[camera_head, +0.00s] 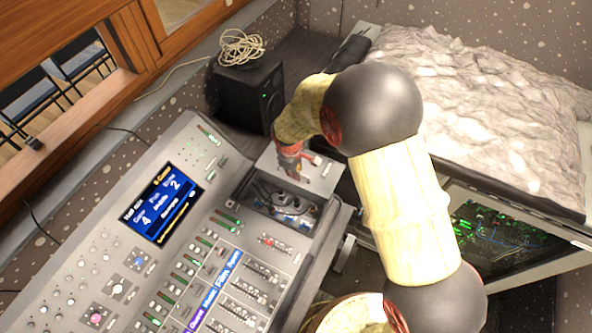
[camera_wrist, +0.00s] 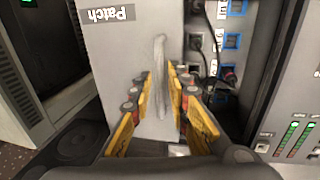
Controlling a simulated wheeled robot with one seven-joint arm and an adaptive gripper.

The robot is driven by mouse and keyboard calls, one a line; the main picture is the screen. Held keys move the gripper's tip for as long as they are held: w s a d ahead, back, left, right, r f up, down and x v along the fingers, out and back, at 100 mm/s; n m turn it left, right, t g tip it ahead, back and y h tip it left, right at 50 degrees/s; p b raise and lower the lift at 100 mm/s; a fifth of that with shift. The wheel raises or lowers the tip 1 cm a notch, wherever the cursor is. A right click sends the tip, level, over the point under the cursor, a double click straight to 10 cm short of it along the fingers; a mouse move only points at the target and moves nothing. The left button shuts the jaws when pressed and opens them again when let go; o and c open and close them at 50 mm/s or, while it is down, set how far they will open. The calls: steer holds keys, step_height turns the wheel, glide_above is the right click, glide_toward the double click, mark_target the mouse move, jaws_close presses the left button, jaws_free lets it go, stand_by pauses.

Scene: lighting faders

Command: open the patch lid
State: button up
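The patch lid (camera_head: 324,177) is a grey panel at the console's upper right end, raised so that the compartment (camera_head: 284,207) with cables and sockets shows beside it. In the wrist view the lid (camera_wrist: 105,45) bears a "Patch" label and a pale bar handle (camera_wrist: 161,55). My gripper (camera_head: 289,165) is at the lid. In the wrist view its yellow and red fingers (camera_wrist: 159,80) stand on either side of the handle, with a gap showing on the left; contact on the right is unclear. Part of the lid is hidden behind my gripper in the head view.
The console (camera_head: 125,275) has a blue screen (camera_head: 162,202), faders and buttons. A black speaker (camera_head: 247,92) with a coiled cable (camera_head: 241,47) stands behind the lid. An open case with a circuit board (camera_head: 505,235) is at the right. Blue-rimmed sockets (camera_wrist: 233,41) lie beside the lid.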

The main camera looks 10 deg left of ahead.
steer(key=shift+o, duration=0.6)
steer(key=shift+r, duration=0.4)
step_height(320, 180, up, 11)
steer(key=s, duration=0.2)
steer(key=shift+s+a, duration=0.15)
steer(key=shift+a, duration=0.15)
steer(key=s+d+r+m+t+b, duration=0.1)
steer(key=s+d+r+m+b, duration=0.1)
steer(key=s+d+r+m, duration=0.2)
steer(key=s+d+r+m+t+b, duration=0.1)
steer(key=s+d+r+m+b, duration=0.2)
steer(key=s+d, duration=0.7)
steer(key=s+d+r+m+t+b, duration=0.1)
steer(key=s+d+r+m+b, duration=0.2)
steer(key=s+d+r+m, duration=0.4)
steer(key=s+d, duration=0.1)
steer(key=d, duration=0.8)
steer(key=shift+d+r+m+y, duration=0.25)
steer(key=shift+d+m+y, duration=0.05)
steer(key=shift+m, duration=0.1)
